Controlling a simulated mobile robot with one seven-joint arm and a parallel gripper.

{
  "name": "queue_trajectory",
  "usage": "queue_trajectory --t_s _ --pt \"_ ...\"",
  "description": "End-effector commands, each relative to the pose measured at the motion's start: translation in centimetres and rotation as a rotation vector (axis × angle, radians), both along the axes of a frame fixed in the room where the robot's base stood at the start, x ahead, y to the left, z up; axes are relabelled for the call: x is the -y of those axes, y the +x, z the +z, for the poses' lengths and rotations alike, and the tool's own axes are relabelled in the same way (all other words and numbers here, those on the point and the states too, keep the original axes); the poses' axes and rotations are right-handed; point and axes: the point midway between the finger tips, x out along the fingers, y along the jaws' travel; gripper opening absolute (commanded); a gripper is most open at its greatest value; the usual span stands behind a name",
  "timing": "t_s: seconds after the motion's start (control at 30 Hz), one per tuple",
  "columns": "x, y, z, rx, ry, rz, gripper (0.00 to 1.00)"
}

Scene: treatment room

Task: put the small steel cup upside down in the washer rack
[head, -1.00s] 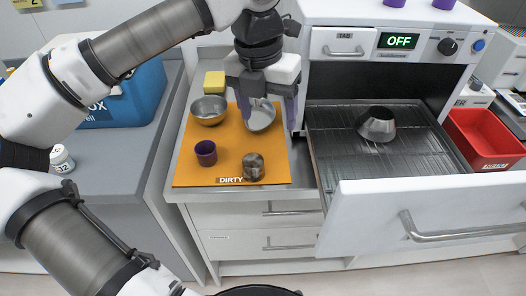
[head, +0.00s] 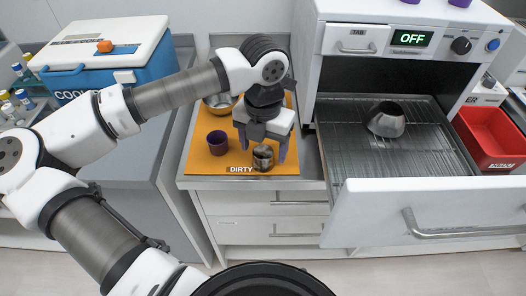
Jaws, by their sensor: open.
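The small steel cup (head: 263,161) stands near the front edge of the orange mat marked DIRTY (head: 200,164). Its side is mottled dark and light; I cannot tell which way up it is. My gripper (head: 264,153) points down over the cup, open, with one finger on each side of it in the picture. I cannot tell how far above the cup it is or whether it touches. The washer rack (head: 430,152) is a wire grid in the pulled-out drawer to the right. A steel bowl (head: 386,122) lies upside down on it.
A purple cup (head: 218,142) stands left of my gripper, and a steel bowl (head: 217,107) is behind it. The drawer front (head: 415,203) sticks out. A red bin (head: 488,138) is to its right. The front and right of the rack are free.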

Motion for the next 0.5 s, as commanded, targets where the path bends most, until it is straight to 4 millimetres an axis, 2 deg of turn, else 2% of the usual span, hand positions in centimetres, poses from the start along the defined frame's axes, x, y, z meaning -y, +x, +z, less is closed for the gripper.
queue_trajectory --t_s 0.2,0.43,0.5 --pt "0.0 -0.1 -2.2 -0.001 -0.002 -0.001 0.70" --pt "0.0 0.0 -2.4 0.001 0.000 -0.001 0.70" --pt "0.0 0.0 -2.4 0.001 0.000 -0.001 0.61"
